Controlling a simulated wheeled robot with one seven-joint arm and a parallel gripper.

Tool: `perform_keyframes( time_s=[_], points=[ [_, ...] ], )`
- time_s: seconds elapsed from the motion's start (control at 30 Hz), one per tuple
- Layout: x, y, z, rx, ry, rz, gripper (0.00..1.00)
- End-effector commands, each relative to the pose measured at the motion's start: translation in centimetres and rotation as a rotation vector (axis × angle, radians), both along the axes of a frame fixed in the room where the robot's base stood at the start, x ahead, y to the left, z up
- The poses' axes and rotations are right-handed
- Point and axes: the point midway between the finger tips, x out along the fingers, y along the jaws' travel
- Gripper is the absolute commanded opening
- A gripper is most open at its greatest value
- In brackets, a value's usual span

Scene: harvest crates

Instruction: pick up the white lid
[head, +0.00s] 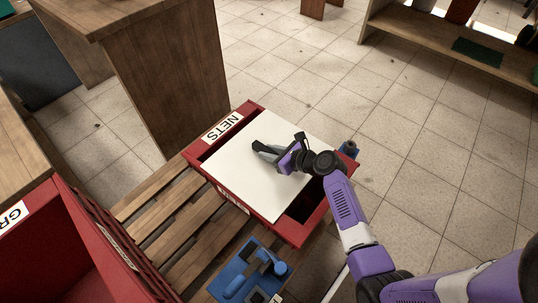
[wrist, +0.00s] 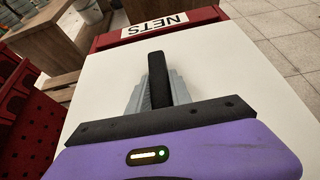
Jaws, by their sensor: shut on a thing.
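The white lid (head: 235,168) is a flat square panel over the red crate labelled NETS (head: 288,232). It sits askew, with dark gaps into the crate at the left and lower right. I cannot tell whether it rests on the rim or hangs slightly above it. My gripper (head: 267,152) is over the middle of the lid. Its grey fingers are shut on the lid's black bar handle, which stands up between them in the wrist view (wrist: 158,80). The lid (wrist: 235,80) fills much of that view.
A slatted wooden pallet (head: 165,225) lies under and beside the crate. Another red crate (head: 85,240) stands at the lower left. A blue object (head: 250,272) is near the front.

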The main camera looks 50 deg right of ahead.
Motion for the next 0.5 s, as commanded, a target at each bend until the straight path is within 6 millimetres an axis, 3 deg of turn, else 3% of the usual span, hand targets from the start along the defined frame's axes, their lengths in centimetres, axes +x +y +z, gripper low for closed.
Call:
perform_keyframes(
  time_s=[0.27, 0.5],
  points=[
    [0.1, 0.0, 2.0, -0.001, -0.004, 0.0, 0.0],
    [0.1, 0.0, 7.0, -0.004, -0.004, 0.0, 0.0]
  ],
)
